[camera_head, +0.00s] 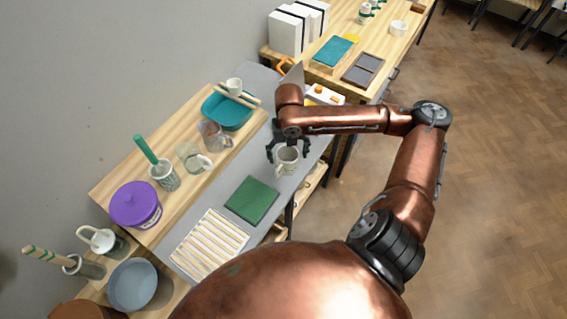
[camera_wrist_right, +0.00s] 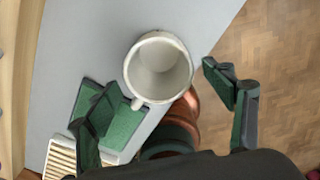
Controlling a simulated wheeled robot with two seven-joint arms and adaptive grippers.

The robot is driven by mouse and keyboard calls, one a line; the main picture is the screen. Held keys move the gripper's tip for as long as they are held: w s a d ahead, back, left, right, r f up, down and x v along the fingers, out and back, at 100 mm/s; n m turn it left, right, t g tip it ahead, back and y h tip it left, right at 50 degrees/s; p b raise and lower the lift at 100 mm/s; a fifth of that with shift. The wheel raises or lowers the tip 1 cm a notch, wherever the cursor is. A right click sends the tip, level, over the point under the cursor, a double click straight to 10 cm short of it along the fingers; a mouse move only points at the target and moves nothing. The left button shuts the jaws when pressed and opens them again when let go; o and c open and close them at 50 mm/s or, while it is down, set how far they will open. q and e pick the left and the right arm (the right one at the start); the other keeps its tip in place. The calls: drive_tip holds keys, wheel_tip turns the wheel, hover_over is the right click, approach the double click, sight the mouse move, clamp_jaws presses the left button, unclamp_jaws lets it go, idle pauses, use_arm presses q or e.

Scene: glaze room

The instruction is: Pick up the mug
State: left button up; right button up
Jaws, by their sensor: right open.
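An off-white mug (camera_head: 287,161) stands upright on the grey strip of the worktop, near its right edge. In the right wrist view the mug (camera_wrist_right: 158,68) shows its open, empty inside, with its handle toward the lower left. My right gripper (camera_head: 288,151) is open above and beside the mug. In the wrist view its dark green fingers (camera_wrist_right: 162,82) are spread to the left and right of the mug, with nothing held between them. I cannot tell whether a finger touches the mug. My left gripper is not in view.
A green mat (camera_head: 252,200) and a slatted rack (camera_head: 209,246) lie in front of the mug. Behind-left are a clear jug (camera_head: 193,158), a brownish jug (camera_head: 214,136) and a teal tub (camera_head: 226,111) with a cup. A purple tub (camera_head: 135,205) stands left. Floor is open right.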

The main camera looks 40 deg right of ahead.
drive_tip(key=shift+f, duration=0.95)
wheel_tip(320, 180, down, 4)
drive_tip(key=shift+w+d+f+b, duration=0.1)
drive_tip(key=shift+d+f+b, duration=0.05)
drive_tip(key=shift+b, duration=0.75)
drive_tip(key=shift+f, duration=0.45)
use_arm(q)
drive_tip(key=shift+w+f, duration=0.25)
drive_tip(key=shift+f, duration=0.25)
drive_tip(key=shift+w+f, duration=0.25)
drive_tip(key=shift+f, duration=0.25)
use_arm(e)
drive_tip(key=shift+r, duration=0.1)
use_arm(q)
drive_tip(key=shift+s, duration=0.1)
use_arm(e)
drive_tip(key=shift+c, duration=0.2)
drive_tip(key=c, duration=1.6)
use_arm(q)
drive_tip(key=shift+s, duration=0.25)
use_arm(e)
drive_tip(key=shift+r, duration=0.1)
